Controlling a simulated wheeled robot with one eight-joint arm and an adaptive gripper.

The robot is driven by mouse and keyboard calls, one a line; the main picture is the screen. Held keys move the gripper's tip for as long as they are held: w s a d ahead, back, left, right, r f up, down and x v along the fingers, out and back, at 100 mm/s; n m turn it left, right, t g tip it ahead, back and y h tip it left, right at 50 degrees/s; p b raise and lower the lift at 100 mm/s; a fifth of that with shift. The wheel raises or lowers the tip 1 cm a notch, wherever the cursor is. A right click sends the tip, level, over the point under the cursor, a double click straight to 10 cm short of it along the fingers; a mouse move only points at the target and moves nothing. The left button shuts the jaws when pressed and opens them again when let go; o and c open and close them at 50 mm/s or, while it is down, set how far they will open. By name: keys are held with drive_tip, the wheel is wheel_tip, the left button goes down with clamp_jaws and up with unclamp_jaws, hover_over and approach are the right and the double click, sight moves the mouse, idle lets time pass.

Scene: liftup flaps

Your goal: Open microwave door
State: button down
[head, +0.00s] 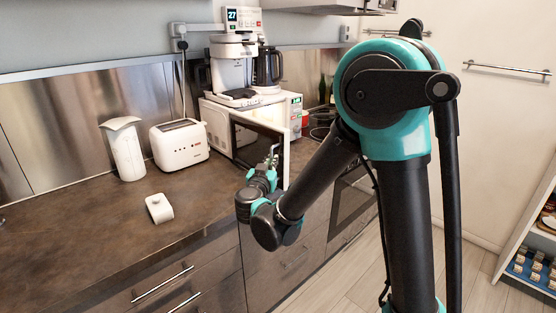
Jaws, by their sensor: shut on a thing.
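The white microwave (217,125) stands on the counter against the back wall, with its control panel and green display at the right. Its door (286,160), a dark window in a white frame, stands out from the body at an angle, partly open, with its free edge towards the counter front. My gripper (273,155) is at the door near that free edge and is shut on it. The fingers are small here, and the exact contact with the door or its handle cannot be made out. Most of the microwave's inside is hidden by the door.
A coffee machine (233,60) stands on top of the microwave. A white toaster (179,143), a white jug (124,150) and a small white object (159,208) are on the counter to the left. Drawers with bar handles (162,283) lie below.

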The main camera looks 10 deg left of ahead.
drive_tip(key=shift+s+a, duration=0.2)
drive_tip(key=shift+a, duration=0.15)
drive_tip(key=c, duration=1.9)
unclamp_jaws()
drive_tip(key=shift+s, duration=0.1)
drive_tip(key=s, duration=0.8)
drive_tip(key=s+a, duration=0.1)
drive_tip(key=s, duration=0.2)
drive_tip(key=shift+s, duration=0.4)
